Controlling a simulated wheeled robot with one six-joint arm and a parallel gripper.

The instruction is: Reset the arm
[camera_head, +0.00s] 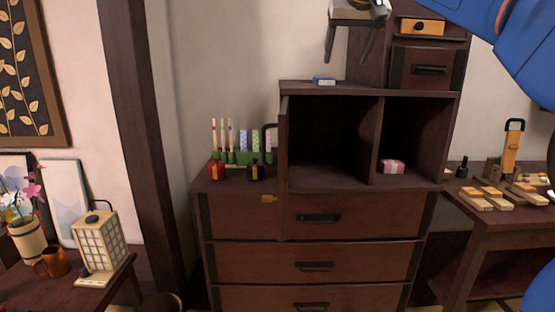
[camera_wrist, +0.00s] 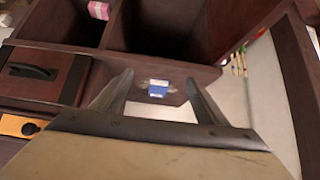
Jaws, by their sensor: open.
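My gripper (camera_head: 345,58) is at the top of the head view, fingers pointing down, open with nothing between its fingers. It hangs above the top of the dark wooden cabinet (camera_head: 345,88). In the wrist view the two spread fingers of my gripper (camera_wrist: 160,76) frame a small blue and white box (camera_wrist: 158,90). In the head view that box (camera_head: 323,81) lies on the cabinet's top ledge, below the gripper and apart from it. My blue arm fills the upper right of the head view.
A pink box (camera_head: 393,167) sits in the right open compartment. Small bottles (camera_head: 217,170) and a green holder with sticks stand on the left ledge. A lantern (camera_head: 100,240) stands at lower left. Sushi boards (camera_head: 476,199) lie on the right table. A raised drawer unit (camera_head: 428,68) stands beside the gripper.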

